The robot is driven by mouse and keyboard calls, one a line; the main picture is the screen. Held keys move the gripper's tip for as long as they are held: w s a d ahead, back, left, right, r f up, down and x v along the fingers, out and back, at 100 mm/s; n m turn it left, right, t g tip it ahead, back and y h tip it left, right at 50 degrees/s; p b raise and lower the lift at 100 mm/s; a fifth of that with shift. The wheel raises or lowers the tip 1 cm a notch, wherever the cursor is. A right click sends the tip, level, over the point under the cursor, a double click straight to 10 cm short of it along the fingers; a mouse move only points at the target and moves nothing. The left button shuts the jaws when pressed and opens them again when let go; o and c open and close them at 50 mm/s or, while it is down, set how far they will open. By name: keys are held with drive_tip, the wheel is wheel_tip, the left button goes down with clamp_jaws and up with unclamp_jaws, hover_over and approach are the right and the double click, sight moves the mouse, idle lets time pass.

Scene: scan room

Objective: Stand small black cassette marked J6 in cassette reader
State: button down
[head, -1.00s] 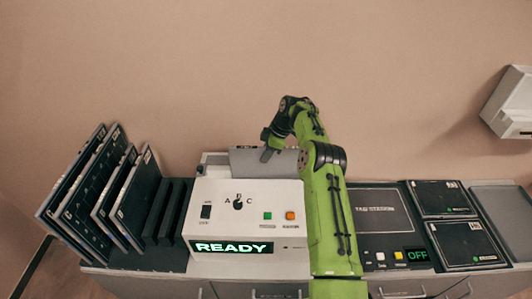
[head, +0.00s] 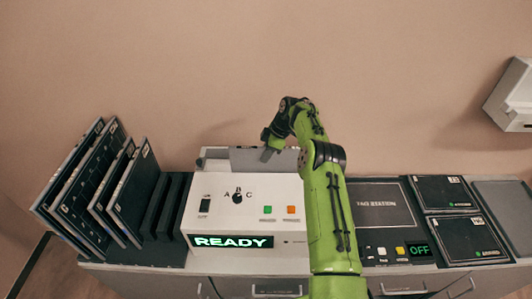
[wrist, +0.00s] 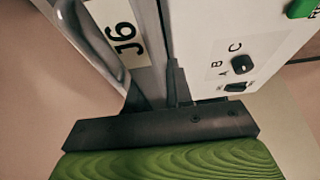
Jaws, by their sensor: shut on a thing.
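The cassette marked J6 (head: 246,160) stands upright at the back top of the white cassette reader (head: 218,222), seen as a grey panel in the head view. My gripper (head: 269,152) is shut on its upper edge. In the wrist view, the white J6 label (wrist: 121,37) shows beside the dark fingers of my gripper (wrist: 155,95). The reader's white face and its A B C knob (wrist: 241,64) are to the right there. The cassette's lower edge is hidden behind the reader's front, so I cannot tell how deep it sits. The reader's display shows READY.
A rack (head: 168,212) with several larger dark cassettes (head: 100,190) stands left of the reader. The tag station (head: 380,207), showing OFF, is to the right, with two dark cassettes (head: 467,239) beside it. A grey tray (head: 507,205) lies at the far right.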

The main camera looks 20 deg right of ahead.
drive_tip(key=shift+f, duration=0.2)
drive_tip(key=c, duration=0.9)
unclamp_jaws()
drive_tip(key=shift+c, duration=0.2)
drive_tip(key=p+v, duration=0.5)
drive_tip(key=v, duration=1.1)
drive_tip(key=shift+w+f, duration=0.1)
drive_tip(key=shift+f, duration=0.05)
